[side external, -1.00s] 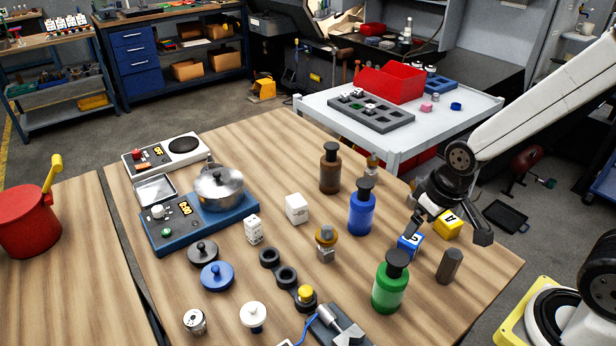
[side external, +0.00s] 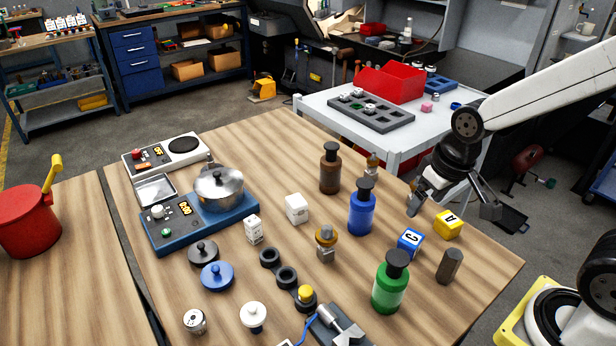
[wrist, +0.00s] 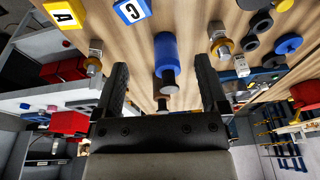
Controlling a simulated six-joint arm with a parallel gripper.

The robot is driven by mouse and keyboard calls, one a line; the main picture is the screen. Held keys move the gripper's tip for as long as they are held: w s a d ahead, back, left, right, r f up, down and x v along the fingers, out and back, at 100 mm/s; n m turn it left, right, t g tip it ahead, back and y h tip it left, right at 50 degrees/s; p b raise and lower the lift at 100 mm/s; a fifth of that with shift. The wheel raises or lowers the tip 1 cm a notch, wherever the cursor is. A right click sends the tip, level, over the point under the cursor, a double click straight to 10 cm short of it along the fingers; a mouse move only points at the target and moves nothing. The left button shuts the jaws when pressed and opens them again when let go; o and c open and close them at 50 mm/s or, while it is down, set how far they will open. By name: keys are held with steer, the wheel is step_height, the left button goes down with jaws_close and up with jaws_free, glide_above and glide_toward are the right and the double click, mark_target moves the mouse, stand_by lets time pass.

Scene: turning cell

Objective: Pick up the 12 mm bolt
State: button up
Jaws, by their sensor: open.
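Two small grey metal pieces with brass-coloured collars look like bolts. One bolt-like piece (side external: 325,245) stands mid-table, and the other bolt-like piece (side external: 372,166) stands behind the blue bottle. The wrist view shows such pieces on the left (wrist: 95,58) and on the right (wrist: 221,46). I cannot tell which, if either, is the 12 mm bolt. My gripper (side external: 453,205) is open and empty, above the table's right side near the lettered cubes. In the wrist view its fingers (wrist: 161,68) are spread, with the blue bottle beyond and between them.
The blue bottle (side external: 362,212), brown bottle (side external: 330,172) and green bottle (side external: 388,287) stand upright. A yellow cube (side external: 448,224), blue cube (side external: 410,243) and dark hexagonal post (side external: 449,267) are at the right. A white cart (side external: 400,139) with a red bin (side external: 390,82) is behind.

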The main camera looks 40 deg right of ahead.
steer(key=w+m+y, duration=0.1)
steer(key=w+m, duration=0.2)
steer(key=m, duration=0.1)
steer(key=m+t+y, duration=0.8)
steer(key=m, duration=1.5)
glide_above(375, 162)
steer(key=s+d, duration=0.3)
steer(key=d, duration=0.2)
steer(key=f, duration=1.1)
steer(key=shift+w+a, duration=0.15)
steer(key=shift+a, duration=0.15)
steer(key=shift+f, duration=0.4)
steer(key=shift+x, duration=3.9)
steer(key=shift+a+f, duration=0.1)
steer(key=shift+f, duration=0.05)
